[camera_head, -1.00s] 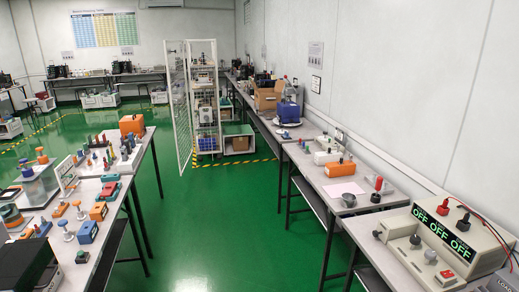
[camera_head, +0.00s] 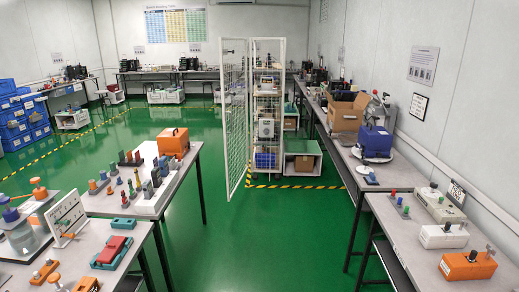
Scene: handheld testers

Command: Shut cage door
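The white cage (camera_head: 267,62) stands on the green floor ahead, a little right of centre, with shelves of equipment inside. Its white mesh door (camera_head: 235,120) is hinged at the cage's left front side and stands open, swung out toward me. The cage front is uncovered, and the shelves and a blue crate (camera_head: 265,160) show inside. Neither of my grippers is in view, and nothing touches the door.
A left table (camera_head: 185,176) holds several testers and an orange case (camera_head: 173,142). A right table (camera_head: 400,235) along the wall holds boxes and devices. Clear green floor (camera_head: 250,235) lies between them. Yellow-black tape (camera_head: 300,187) marks the floor around the cage.

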